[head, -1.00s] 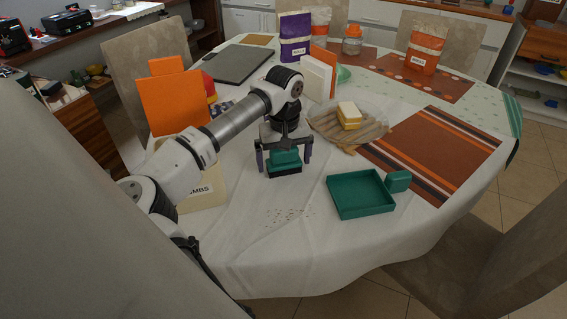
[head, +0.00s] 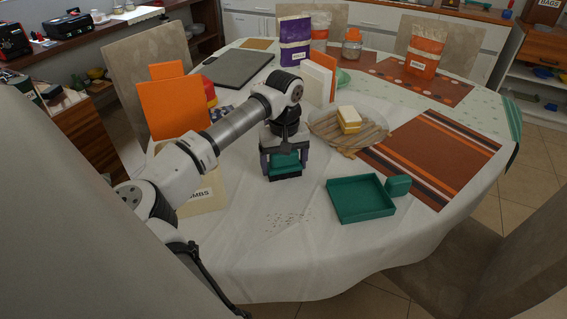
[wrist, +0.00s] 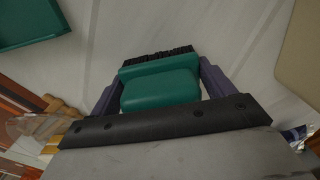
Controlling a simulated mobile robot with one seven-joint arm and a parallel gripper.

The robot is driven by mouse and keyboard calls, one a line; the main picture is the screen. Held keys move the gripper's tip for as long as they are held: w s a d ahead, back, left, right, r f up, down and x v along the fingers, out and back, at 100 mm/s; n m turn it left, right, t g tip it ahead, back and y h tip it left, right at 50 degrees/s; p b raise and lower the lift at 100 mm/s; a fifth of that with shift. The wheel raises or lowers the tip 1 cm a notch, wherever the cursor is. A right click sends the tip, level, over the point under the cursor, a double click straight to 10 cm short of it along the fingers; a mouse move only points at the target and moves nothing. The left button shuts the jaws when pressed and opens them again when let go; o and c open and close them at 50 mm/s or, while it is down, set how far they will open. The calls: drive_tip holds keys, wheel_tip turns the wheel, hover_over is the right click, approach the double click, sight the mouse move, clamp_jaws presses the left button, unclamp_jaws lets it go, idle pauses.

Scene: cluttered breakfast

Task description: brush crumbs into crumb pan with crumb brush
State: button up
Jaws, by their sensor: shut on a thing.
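The crumb brush (head: 285,161) has a green body and black bristles. My gripper (head: 285,165) is shut on its body, with a finger on each side. In the wrist view the green brush (wrist: 160,88) sits between the two fingers, bristles on the far side. The bristles are at or close to the tablecloth; I cannot tell if they touch. The green crumb pan (head: 360,212) lies to the right, with its handle (head: 397,186) at the far right. The crumbs (head: 288,218) are scattered on the cloth in front of the brush, left of the pan.
The white-clothed table (head: 300,262) is clear around the crumbs, with its front edge below. A plate with butter (head: 349,119) on a board stands behind. A striped placemat (head: 440,155) lies right.

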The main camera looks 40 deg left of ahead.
drive_tip(key=shift+r+p, duration=1.3)
drive_tip(key=shift+r, duration=1.2)
drive_tip(key=shift+f, duration=0.1)
